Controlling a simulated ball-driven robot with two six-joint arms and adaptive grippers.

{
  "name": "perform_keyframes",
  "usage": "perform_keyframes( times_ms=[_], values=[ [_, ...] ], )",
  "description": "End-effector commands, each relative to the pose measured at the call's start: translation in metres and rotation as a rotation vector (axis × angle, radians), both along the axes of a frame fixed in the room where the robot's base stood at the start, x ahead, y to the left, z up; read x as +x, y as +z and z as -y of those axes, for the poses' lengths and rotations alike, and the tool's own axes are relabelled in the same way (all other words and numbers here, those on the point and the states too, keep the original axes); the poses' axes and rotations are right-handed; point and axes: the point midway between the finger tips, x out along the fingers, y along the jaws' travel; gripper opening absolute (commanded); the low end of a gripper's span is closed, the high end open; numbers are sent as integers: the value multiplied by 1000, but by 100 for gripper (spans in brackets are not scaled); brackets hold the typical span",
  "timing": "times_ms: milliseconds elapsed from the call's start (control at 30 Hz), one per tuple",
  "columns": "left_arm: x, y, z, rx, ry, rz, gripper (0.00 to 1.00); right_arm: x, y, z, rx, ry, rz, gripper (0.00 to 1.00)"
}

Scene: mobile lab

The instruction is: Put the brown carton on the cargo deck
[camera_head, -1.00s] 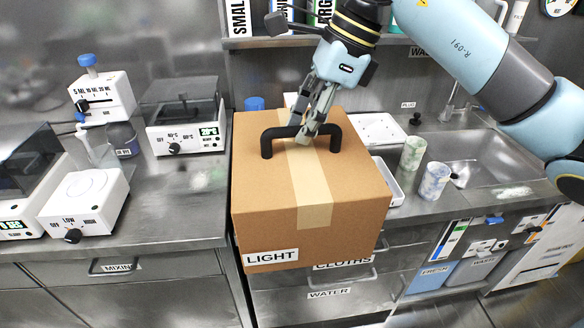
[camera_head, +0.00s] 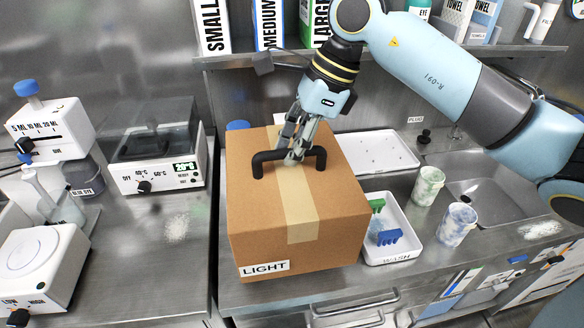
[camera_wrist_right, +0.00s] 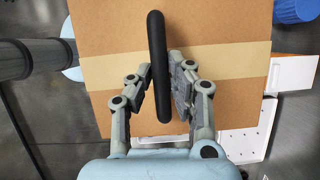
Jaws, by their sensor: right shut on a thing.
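The brown carton (camera_head: 265,220) has a black handle (camera_head: 265,165) on top, a strip of tape and a LIGHT label. It is upright in the middle of the head view, in front of or over the counter; I cannot tell whether its base touches. My right gripper (camera_head: 296,152) is shut on the handle from above. In the right wrist view, the fingers (camera_wrist_right: 160,95) are on both sides of the handle (camera_wrist_right: 158,60), with the carton top (camera_wrist_right: 110,50) below. My left gripper is not in view. I cannot make out the cargo deck.
A white tray (camera_head: 403,252) with green and blue pieces sits close to the carton's right. Two cups (camera_head: 457,225) and a sink (camera_head: 490,190) are farther right. Lab devices (camera_head: 155,175) stand on the left counter. A shelf (camera_head: 470,52) is behind and above.

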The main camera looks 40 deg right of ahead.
Motion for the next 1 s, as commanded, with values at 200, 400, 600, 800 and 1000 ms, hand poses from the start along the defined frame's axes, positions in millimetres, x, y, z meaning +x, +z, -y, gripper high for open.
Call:
perform_keyframes(
  times_ms=[200,400,600,800,1000],
  values=[
    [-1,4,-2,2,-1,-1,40,1,-16,0,1,0,4,0],
    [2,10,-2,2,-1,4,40,1,-43,-1,3,0,2,0],
    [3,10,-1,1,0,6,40,1,-48,0,-1,0,5,0],
    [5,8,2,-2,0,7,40,1,-50,0,-1,0,2,23],
    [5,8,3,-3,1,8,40,1,-49,0,-1,0,2,40]
  ],
)
